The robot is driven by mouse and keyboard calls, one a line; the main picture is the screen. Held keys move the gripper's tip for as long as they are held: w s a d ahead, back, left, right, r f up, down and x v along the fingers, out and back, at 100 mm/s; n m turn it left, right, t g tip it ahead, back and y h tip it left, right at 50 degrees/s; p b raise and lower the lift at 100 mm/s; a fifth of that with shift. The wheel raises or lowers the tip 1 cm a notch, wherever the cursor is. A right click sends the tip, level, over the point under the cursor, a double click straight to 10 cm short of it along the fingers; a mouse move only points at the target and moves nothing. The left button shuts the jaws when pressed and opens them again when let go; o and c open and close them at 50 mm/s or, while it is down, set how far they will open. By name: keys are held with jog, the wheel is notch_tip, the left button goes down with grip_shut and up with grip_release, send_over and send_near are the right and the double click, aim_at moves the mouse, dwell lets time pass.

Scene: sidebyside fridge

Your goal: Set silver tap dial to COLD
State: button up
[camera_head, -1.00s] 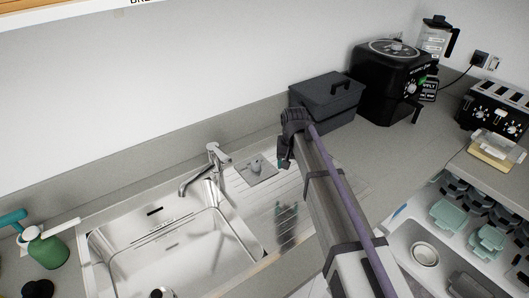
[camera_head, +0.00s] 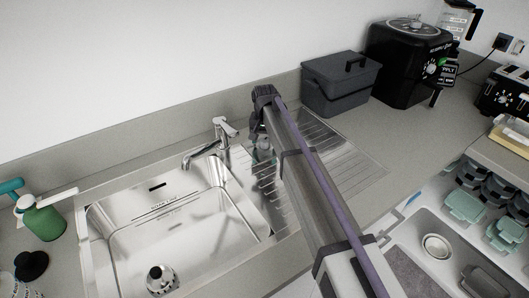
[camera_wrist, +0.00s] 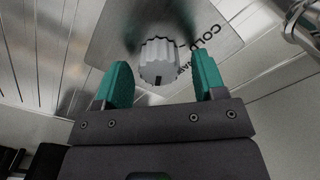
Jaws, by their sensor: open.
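The tap dial (camera_wrist: 158,62), a grey ribbed knob with a dark mark on its lower edge, sits on a square metal plate (camera_wrist: 112,28) in the wrist view. The plate reads COLD to the right of the dial, with a second word below it partly hidden. My gripper (camera_wrist: 160,66) is open, with one teal finger on each side of the dial; I cannot tell whether they touch it. In the head view, my gripper (camera_head: 263,152) is over the plate's place and hides the dial. The silver tap (camera_head: 213,148) stands just left of it.
The sink basin (camera_head: 170,222) lies left and the ribbed drainer (camera_head: 345,160) right. A dark lidded bin (camera_head: 338,85) and a black appliance (camera_head: 408,60) stand behind on the right. A green bottle (camera_head: 44,222) is at far left. Chrome tap parts (camera_wrist: 303,18) show close at upper right.

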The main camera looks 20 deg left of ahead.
jog(key=shift+f, duration=0.65)
jog(key=shift+r, duration=0.2)
jog(key=c, duration=0.9)
